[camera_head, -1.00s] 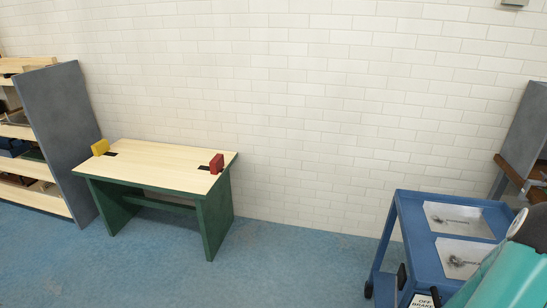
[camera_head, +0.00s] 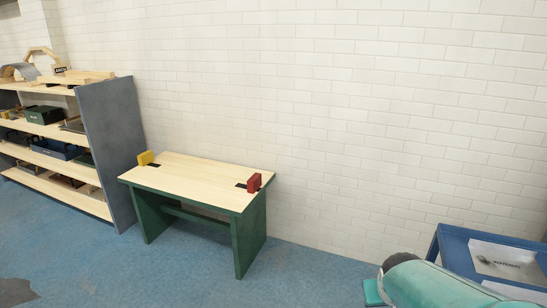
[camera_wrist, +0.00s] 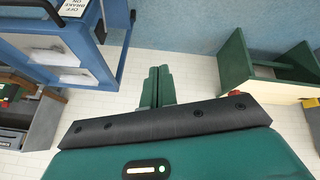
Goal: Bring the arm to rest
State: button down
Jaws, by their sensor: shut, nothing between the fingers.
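My gripper (camera_wrist: 158,88) shows in the wrist view, its two green fingers side by side and shut with nothing between them. It is raised in free air, with the wall and floor behind it. In the head view my teal arm (camera_head: 430,283) crosses the bottom right corner, in front of a blue cart. I cannot make out the fingers in the head view.
A green-legged wooden table (camera_head: 200,180) stands by the wall with a yellow block (camera_head: 146,158) and a red block (camera_head: 254,182). A loaded shelf (camera_head: 125,150) is at the left. The blue cart (camera_head: 450,245) is at the right, also in the wrist view (camera_wrist: 107,62). Open floor lies ahead.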

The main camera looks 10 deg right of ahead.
jog(key=s+a+r+n+y, duration=0.1)
jog(key=s+a+r, duration=0.3)
jog(key=a, duration=0.4)
jog(key=s+a+r+n+y, duration=0.1)
jog(key=s+a+r+y, duration=0.1)
jog(key=s+a+r, duration=0.2)
jog(key=a+r, duration=0.2)
jog(key=a, duration=0.1)
jog(key=shift+a+t, duration=0.3)
jog(key=shift+a, duration=0.1)
jog(key=shift+s+d, duration=0.1)
jog(key=shift+d, duration=0.05)
